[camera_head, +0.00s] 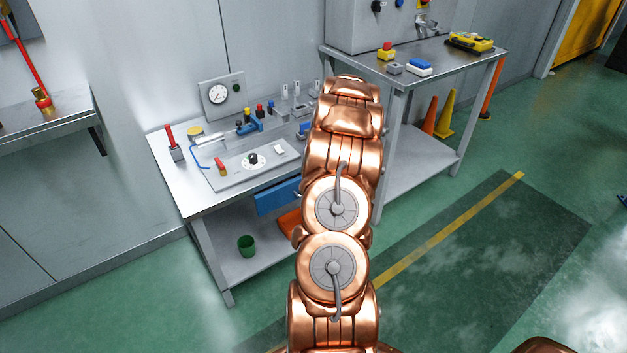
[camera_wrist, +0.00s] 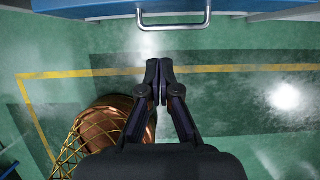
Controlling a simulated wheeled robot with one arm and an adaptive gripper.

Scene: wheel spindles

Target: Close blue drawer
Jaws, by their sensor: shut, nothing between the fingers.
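The blue drawer (camera_head: 276,197) is under the top of the left workbench, with its right part hidden behind my copper arm. How far it stands out is hard to tell in the head view. In the wrist view, the blue drawer (camera_wrist: 95,7) crosses the top edge. Its silver handle (camera_wrist: 174,24) juts out towards my gripper. My gripper (camera_wrist: 159,63) is shut and empty, its fingertips just below the handle in the picture and apart from it. My gripper is hidden behind my arm in the head view.
The left workbench (camera_head: 200,204) carries a gauge (camera_head: 218,94), a panel and small tools. A green cup (camera_head: 246,245) and an orange object (camera_head: 289,223) are beneath it. A second bench (camera_head: 461,63) stands right, with cones (camera_head: 445,115) nearby. Green floor (camera_head: 500,260) is open at right.

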